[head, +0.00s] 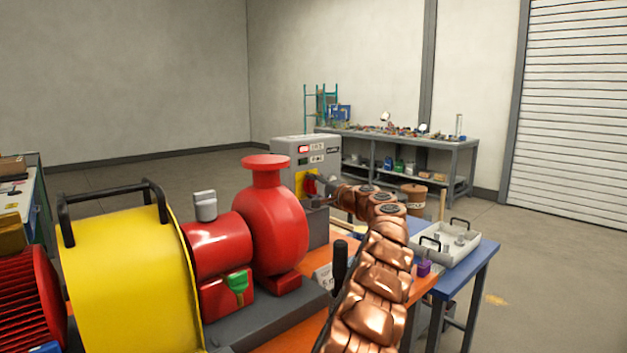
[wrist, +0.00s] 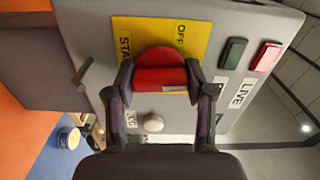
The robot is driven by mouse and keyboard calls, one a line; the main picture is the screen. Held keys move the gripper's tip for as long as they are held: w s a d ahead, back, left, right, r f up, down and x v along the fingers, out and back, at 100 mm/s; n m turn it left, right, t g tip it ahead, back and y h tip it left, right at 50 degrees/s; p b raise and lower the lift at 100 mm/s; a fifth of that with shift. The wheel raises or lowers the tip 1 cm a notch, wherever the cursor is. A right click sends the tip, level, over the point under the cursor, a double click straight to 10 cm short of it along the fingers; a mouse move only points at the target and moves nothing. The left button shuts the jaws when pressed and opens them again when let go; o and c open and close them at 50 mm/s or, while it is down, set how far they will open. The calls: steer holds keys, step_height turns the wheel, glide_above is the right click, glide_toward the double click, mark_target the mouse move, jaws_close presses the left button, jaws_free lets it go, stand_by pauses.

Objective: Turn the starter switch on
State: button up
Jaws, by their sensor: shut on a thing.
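The starter switch is a red rotary knob (wrist: 160,72) on a yellow plate (wrist: 196,32) on the front of a grey box. In the wrist view my gripper (wrist: 160,82) has one finger on each side of the knob and is shut on it. Part of the plate lettering shows, "OFF" at the upper right and "STA" at the left. In the head view the grey starter box (head: 290,148) stands behind the red pump, and my gripper (head: 316,186) is at its yellow plate. The fingers partly hide the knob there.
A green lamp (wrist: 233,53) and a red lamp (wrist: 265,57) sit beside the plate, near a "LIVE" label. The red pump (head: 275,220) and yellow guard (head: 130,270) stand left of my arm. A blue table (head: 470,262) with a tray (head: 437,256) is at right.

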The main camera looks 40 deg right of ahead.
steer(key=shift+d+m+p, duration=0.1)
steer(key=shift+m+p, duration=0.4)
steer(key=shift+m, duration=0.1)
steer(key=o, duration=1.2)
steer(key=shift+c, duration=0.2)
steer(key=shift+s, duration=0.1)
steer(key=s, duration=1.2)
stand_by(0.4)
